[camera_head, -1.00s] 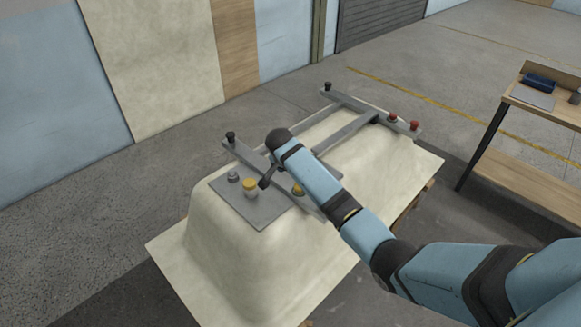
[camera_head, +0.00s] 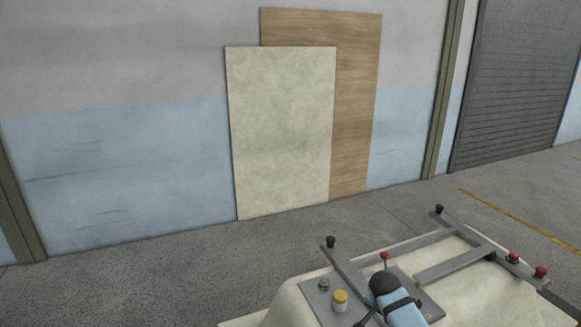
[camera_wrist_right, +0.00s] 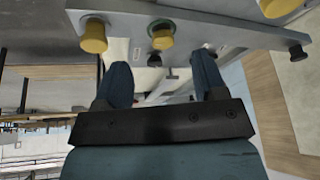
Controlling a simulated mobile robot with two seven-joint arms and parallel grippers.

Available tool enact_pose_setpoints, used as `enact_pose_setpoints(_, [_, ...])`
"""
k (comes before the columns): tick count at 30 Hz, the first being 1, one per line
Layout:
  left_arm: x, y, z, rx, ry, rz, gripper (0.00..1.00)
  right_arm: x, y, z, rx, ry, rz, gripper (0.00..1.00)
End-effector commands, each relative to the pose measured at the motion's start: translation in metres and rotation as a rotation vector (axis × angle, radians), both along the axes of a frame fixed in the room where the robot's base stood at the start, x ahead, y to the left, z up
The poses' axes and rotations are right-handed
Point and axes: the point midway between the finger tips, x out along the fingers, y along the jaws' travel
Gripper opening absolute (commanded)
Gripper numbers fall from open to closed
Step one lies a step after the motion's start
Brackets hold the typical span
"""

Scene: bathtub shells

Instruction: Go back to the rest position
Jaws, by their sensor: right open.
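My right arm comes up from the bottom of the head view, and its blue and black wrist (camera_head: 388,287) is over the grey panel on the bathtub shell (camera_head: 285,308). In the right wrist view my right gripper (camera_wrist_right: 160,82) has two blue fingers spread apart with nothing between them. The panel's yellow knobs (camera_wrist_right: 94,38) show just beyond the fingers. In the head view the panel (camera_head: 318,300) carries a yellow knob (camera_head: 340,300), a grey knob (camera_head: 324,285) and a red-tipped lever (camera_head: 384,257). My left gripper is out of view.
A grey frame (camera_head: 460,266) with black and red knobs (camera_head: 540,272) lies across the shell. A cream board (camera_head: 282,130) and a wooden board (camera_head: 356,110) lean on the wall behind. The floor (camera_head: 150,270) between wall and shell is clear.

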Motion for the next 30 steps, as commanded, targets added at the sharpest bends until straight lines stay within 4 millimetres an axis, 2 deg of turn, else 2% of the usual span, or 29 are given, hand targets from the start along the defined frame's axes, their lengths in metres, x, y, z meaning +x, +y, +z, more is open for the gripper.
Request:
enact_pose_setpoints(1, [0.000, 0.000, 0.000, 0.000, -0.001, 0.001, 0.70, -0.021, 0.006, -0.024, 0.006, -0.009, 0.074, 0.65])
enact_pose_setpoints(6, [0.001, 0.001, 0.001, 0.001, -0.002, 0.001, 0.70, -0.087, 0.030, -0.077, 0.012, -0.097, 0.352, 0.65])
enact_pose_setpoints(12, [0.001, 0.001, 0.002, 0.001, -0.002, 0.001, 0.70, -0.174, 0.058, -0.107, -0.006, -0.233, 0.637, 0.65])
enact_pose_setpoints(17, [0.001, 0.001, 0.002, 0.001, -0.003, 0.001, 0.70, -0.247, 0.076, -0.107, -0.049, -0.361, 0.824, 0.65])
enact_pose_setpoints(21, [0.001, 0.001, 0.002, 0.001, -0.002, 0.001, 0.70, -0.301, 0.088, -0.094, -0.103, -0.470, 0.941, 0.65])
enact_pose_setpoints(25, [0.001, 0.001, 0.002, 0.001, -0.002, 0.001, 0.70, -0.333, 0.093, -0.079, -0.150, -0.540, 1.002, 0.65])
enact_pose_setpoints(30, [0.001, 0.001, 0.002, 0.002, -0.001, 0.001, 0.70, -0.348, 0.096, -0.070, -0.180, -0.580, 1.032, 0.65])
